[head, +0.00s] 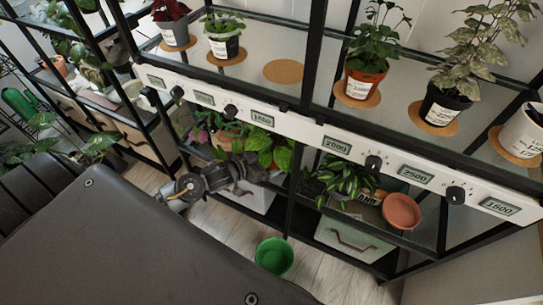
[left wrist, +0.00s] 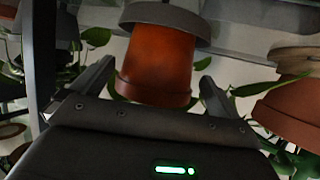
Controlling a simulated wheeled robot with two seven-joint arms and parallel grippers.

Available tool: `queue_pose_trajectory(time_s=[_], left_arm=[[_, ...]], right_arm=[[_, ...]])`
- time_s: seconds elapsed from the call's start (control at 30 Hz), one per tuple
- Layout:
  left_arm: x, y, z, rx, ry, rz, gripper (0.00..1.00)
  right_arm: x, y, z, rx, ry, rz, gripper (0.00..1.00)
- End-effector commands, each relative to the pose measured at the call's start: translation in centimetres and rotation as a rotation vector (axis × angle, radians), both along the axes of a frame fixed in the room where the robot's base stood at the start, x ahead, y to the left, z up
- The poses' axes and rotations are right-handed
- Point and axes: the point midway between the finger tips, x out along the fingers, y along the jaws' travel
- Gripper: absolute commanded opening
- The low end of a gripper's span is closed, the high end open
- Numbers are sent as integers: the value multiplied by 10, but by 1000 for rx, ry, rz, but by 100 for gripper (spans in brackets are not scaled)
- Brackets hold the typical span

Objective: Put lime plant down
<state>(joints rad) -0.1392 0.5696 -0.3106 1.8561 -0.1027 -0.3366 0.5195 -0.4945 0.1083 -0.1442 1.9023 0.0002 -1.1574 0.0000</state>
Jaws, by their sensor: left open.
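The lime plant (head: 283,158) shows bright yellow-green leaves on the lower shelf in the head view. Its pot is mostly hidden there by the leaves and my arm. My left gripper (head: 250,175) is at the plant, just left of and below the leaves. In the left wrist view, which looks upside down, an orange-brown pot (left wrist: 158,60) stands between the open fingers of my left gripper (left wrist: 157,78). A grey disc (left wrist: 165,17) is against the pot's base. I cannot tell whether either finger touches the pot. My right gripper is not in view.
A second terracotta pot (left wrist: 290,105) is close by in the left wrist view. A dark leafy plant (head: 345,183) and a terracotta dish (head: 401,211) share the lower shelf. A shelf post and the display rail (head: 300,128) are near. A green bucket (head: 274,256) stands on the floor.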

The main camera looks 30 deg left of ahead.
Motion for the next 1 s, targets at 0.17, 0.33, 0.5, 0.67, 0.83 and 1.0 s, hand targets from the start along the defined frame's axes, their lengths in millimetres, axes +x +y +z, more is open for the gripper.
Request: queue_pose_trajectory(time_s=[0.17,0.33,0.5,0.67,0.83,1.0], left_arm=[[-37,12,16,1,3,-2,100],[-63,22,27,1,4,-1,100],[-76,27,33,0,2,-1,100],[-79,28,35,-1,0,0,100],[-88,31,-1,43,89,72,100],[-138,24,-97,165,397,198,100]], right_arm=[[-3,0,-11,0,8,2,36],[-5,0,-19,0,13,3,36],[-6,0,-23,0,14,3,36],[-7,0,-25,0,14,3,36],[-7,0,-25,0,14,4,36],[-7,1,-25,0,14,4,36]])
